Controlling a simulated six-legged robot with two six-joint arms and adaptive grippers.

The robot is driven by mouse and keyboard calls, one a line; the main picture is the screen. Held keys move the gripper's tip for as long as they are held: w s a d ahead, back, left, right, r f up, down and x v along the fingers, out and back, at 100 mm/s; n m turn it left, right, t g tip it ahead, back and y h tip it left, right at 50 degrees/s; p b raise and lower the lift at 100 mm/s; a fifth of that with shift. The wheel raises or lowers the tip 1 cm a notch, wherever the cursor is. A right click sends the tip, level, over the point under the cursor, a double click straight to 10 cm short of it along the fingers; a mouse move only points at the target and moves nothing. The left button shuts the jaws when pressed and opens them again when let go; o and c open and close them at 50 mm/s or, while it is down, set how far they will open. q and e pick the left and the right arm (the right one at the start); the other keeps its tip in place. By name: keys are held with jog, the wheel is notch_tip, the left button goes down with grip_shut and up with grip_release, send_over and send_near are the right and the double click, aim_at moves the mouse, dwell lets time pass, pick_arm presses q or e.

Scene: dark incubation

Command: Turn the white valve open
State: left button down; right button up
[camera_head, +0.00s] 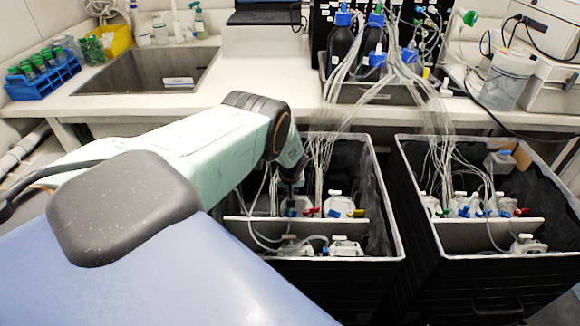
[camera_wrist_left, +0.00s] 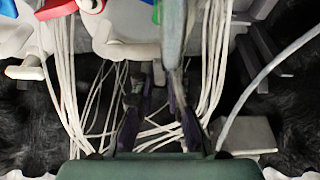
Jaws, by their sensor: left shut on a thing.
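The left black bin (camera_head: 385,215) holds white bottles with small coloured valves. My left arm reaches over this bin, and its gripper (camera_head: 291,184) points down among the tubes and bottles. A blurred grey-green upright piece covers part of the fingertips. My right gripper is not in view.
Many thin white tubes (camera_wrist_left: 68,100) hang close on both sides of the fingers. A white divider (camera_head: 325,226) crosses the left bin. A second bin (camera_head: 470,262) stands to the right. A counter with a sink (camera_head: 150,75) and blue-capped bottles (camera_head: 342,45) is behind.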

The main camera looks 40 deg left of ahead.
pick_arm(q)
jog(key=c, duration=1.4)
grip_release()
jog(key=shift+o, duration=0.2)
jog(key=shift+r, duration=0.1)
jog(key=v, duration=1.2)
jog(key=shift+w+a, duration=0.1)
jog(key=shift+w, duration=0.05)
